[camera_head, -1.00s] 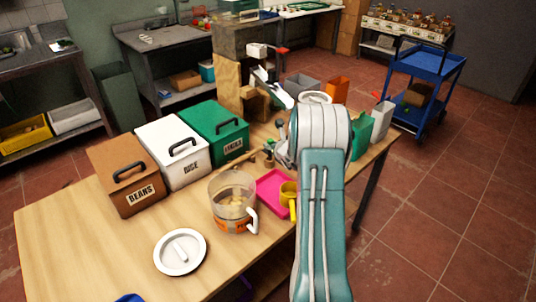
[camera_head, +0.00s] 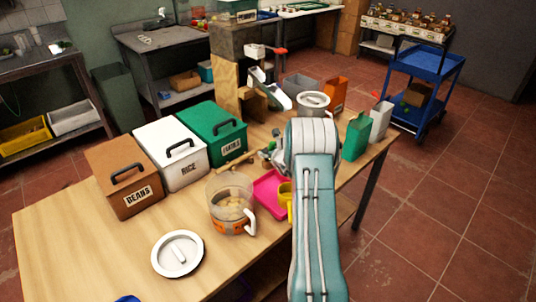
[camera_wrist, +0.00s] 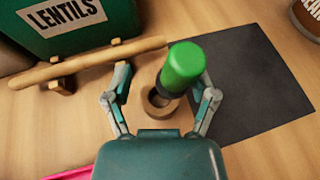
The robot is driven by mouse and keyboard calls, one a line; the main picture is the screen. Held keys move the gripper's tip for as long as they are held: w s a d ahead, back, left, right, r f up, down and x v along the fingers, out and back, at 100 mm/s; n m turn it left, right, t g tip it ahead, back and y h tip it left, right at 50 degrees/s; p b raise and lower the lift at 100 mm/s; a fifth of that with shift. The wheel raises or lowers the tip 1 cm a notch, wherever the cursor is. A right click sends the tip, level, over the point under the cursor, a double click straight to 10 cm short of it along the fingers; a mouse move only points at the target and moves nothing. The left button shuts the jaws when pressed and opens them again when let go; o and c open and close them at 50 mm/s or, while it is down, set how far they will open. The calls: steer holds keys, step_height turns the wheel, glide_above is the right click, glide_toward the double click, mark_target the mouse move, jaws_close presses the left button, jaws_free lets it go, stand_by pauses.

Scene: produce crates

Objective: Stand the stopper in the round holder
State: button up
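In the wrist view the stopper (camera_wrist: 184,64) has a bright green rounded top and a dark lower part. It leans a little, and its dark lower end meets the opening of the small round tan holder (camera_wrist: 158,104); how deep it sits is hard to tell. My gripper (camera_wrist: 163,86) is open, with one finger on each side of the stopper and holder. The right finger is close to the stopper; a clear gap shows on the left. In the head view my arm covers most of this spot.
A wooden rolling pin (camera_wrist: 88,62) lies on rests at the left, before the green lentils box (camera_wrist: 75,22). A dark mat (camera_wrist: 250,85) lies at the right. A pink tray (camera_head: 268,192), a clear jug (camera_head: 231,205) and a lidded pot (camera_head: 313,103) stand nearby.

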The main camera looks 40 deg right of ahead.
steer(key=shift+s+a+f, duration=0.1)
steer(key=shift+s+f, duration=0.05)
steer(key=shift+f, duration=0.3)
steer(key=shift+s+a+f, duration=0.1)
steer(key=shift+f, duration=0.35)
steer(key=shift+w+r, duration=0.1)
steer(key=shift+r, duration=0.1)
steer(key=shift+r, duration=0.1)
